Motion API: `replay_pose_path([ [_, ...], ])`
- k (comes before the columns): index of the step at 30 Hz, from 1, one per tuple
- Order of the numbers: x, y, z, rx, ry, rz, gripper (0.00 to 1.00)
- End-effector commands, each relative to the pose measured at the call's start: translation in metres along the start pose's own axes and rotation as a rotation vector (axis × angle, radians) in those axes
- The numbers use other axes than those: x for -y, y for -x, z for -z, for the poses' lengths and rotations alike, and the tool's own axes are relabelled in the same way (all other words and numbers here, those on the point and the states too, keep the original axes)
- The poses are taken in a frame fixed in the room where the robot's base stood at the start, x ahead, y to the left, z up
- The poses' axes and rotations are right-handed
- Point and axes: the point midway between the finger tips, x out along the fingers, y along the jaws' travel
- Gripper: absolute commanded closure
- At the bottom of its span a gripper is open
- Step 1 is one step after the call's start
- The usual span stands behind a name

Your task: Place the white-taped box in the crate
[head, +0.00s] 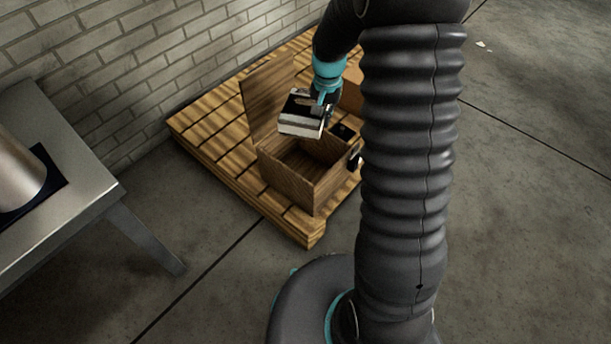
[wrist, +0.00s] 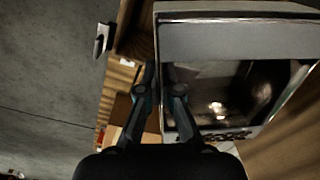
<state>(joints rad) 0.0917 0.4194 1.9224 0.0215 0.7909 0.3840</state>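The white-taped box (head: 300,122), dark on top with a pale band, is held in the air above the open wooden crate (head: 288,186). My gripper (head: 325,103) is at the box's right side in the head view. In the wrist view, my gripper's fingers (wrist: 160,75) are close together at the left edge of the box (wrist: 235,18), shut on that edge. The box's glossy dark face shows there. The crate's lid (head: 267,97) stands open at its back. My arm hides part of the crate's right side.
The crate stands on a slatted wooden pallet (head: 208,152) by a brick wall (head: 130,70). A grey table (head: 75,215) with a metal cylinder (head: 15,165) is at left. An orange-brown box (head: 352,92) is partly hidden behind my arm. The floor at right is mostly clear.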

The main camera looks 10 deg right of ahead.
Motion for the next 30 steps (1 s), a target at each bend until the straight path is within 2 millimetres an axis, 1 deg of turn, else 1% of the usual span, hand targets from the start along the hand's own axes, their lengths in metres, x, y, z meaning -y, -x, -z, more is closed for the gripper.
replay_pose_path([
  [2,0.000,0.000,0.002,0.001,-0.042,0.002,1.00],
  [5,0.000,-0.012,0.003,0.004,-0.059,0.001,1.00],
  [30,-0.006,-0.204,0.003,0.003,-0.060,0.001,1.00],
])
